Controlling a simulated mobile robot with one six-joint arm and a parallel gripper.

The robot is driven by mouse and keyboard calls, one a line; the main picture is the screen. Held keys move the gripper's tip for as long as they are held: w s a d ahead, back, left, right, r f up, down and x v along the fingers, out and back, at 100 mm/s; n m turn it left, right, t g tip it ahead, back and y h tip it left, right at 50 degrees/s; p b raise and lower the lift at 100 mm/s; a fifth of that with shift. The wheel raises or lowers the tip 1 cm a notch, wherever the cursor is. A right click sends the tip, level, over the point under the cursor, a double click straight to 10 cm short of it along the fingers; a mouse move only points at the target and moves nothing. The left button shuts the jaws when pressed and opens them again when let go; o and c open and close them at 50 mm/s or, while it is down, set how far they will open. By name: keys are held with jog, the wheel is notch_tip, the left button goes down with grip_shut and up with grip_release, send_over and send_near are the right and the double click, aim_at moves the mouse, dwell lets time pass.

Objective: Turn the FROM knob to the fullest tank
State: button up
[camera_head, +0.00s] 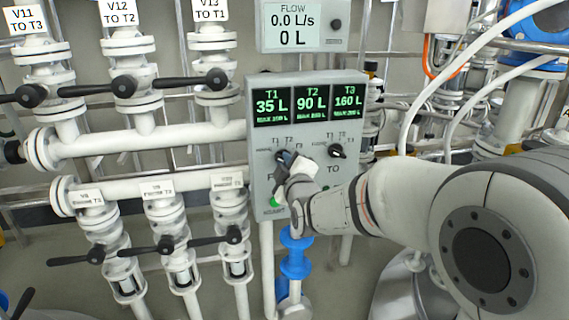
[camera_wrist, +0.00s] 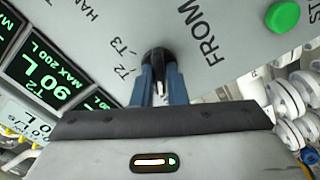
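The control panel (camera_head: 261,171) shows three green readouts: T1 35 L, T2 90 L and T3 160 L, so T3 reads highest. The black FROM knob (camera_wrist: 156,55) is at the panel's lower left, mostly hidden by my gripper in the head view. My gripper (camera_wrist: 159,76) has its blue fingers on both sides of the knob, close against it, and looks shut on it. In the head view my gripper (camera_head: 286,158) reaches the panel from the lower right. The knob's exact pointing is hard to tell. The TO knob (camera_head: 337,151) is free at the right.
A green button (camera_wrist: 282,16) is below the FROM knob on the panel. A flow display (camera_head: 292,20) above reads 0.0 L/s and 0 L. Pipes with black-handled valves (camera_head: 124,86) fill the left side. White hoses (camera_head: 430,90) hang at the right near my arm.

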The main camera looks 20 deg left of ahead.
grip_shut()
jog(key=shift+a+f, duration=0.1)
jog(key=shift+f, duration=0.05)
